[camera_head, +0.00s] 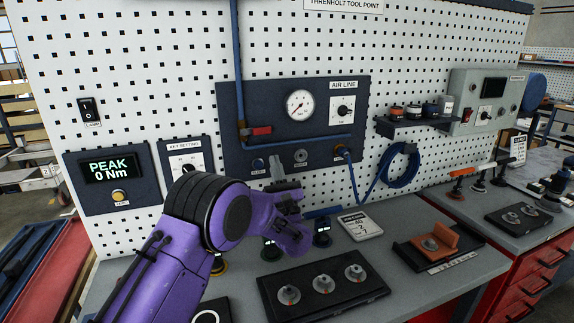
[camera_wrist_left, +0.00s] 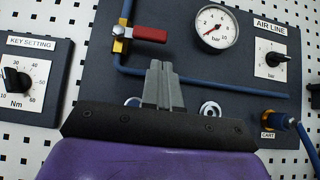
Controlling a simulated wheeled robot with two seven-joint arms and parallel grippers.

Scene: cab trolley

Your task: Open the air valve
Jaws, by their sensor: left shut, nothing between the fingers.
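The air valve's red lever (camera_head: 261,131) is on the dark air-line panel (camera_head: 325,92). It sits on the vertical blue pipe (camera_head: 238,70) and points right, across the pipe. In the left wrist view the red lever (camera_wrist_left: 150,34) extends right from a brass valve body (camera_wrist_left: 122,36). My left gripper (camera_head: 277,163) is below the lever and slightly right of it in the head view. Its grey fingers (camera_wrist_left: 159,66) are together and empty, pointing up toward the panel, with their tips just under the lever in the wrist view. I see no clear contact. My right gripper is not in view.
A pressure gauge (camera_head: 300,104) and an air-line dial (camera_head: 342,111) are right of the valve. A key-setting dial (camera_head: 185,166) and a PEAK 0 Nm display (camera_head: 108,168) are left. The bench below holds a dark tray (camera_head: 318,312) with several round parts.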

